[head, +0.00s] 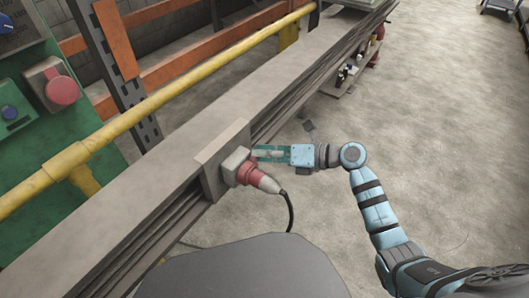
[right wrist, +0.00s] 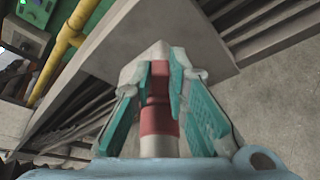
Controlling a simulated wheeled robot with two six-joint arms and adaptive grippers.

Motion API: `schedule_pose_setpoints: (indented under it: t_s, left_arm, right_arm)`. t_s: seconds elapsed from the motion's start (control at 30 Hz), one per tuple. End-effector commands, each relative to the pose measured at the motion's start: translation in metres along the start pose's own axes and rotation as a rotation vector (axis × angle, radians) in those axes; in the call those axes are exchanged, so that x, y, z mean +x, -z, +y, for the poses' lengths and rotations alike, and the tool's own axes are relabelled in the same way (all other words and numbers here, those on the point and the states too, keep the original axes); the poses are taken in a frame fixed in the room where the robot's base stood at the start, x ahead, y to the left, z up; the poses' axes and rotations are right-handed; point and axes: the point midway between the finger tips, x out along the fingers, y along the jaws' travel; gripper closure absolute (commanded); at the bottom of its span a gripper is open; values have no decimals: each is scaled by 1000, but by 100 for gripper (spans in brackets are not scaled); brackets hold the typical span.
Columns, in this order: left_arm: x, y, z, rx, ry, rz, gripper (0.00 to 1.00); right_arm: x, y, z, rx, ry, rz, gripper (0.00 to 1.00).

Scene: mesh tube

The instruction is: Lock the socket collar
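A red and pale plug (head: 262,180) sits in the grey socket box (head: 236,163) on the beam's side, with a black cable hanging from its end. The red collar (head: 246,173) is where the plug meets the box; it also shows in the right wrist view (right wrist: 158,84). My right gripper (head: 256,151) has its teal fingertips beside the socket box, above the plug in the head view. In the right wrist view, its fingers (right wrist: 160,70) stand apart on either side of the collar; contact is unclear. My left gripper is not in view.
The long grey beam (head: 150,190) runs diagonally, with a yellow pipe (head: 150,105) behind it. A green panel (head: 35,150) with a red knob stands at left.

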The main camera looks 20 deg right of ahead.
Motion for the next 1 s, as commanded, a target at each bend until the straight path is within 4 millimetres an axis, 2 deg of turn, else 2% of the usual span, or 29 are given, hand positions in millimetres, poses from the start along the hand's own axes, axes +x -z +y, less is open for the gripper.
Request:
schedule_pose_setpoints:
  t_s: [0.13,0.3,0.5,0.53,0.63,0.9,1.0]
  left_arm:
    - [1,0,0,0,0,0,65]
    - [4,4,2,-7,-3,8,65]
    - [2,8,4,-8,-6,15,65]
    - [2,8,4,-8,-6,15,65]
    - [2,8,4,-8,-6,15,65]
    - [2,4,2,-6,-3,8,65]
    - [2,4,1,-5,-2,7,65]
  right_arm:
    - [0,1,-2,17,-6,1,100]
    - [0,1,-10,130,-55,0,100]
    - [0,1,-9,130,-54,0,100]
    - [0,1,-9,130,-54,0,80]
    - [0,1,-9,129,-54,0,65]
    - [0,1,-9,128,-53,0,65]
    - [-7,1,-11,127,-50,0,65]
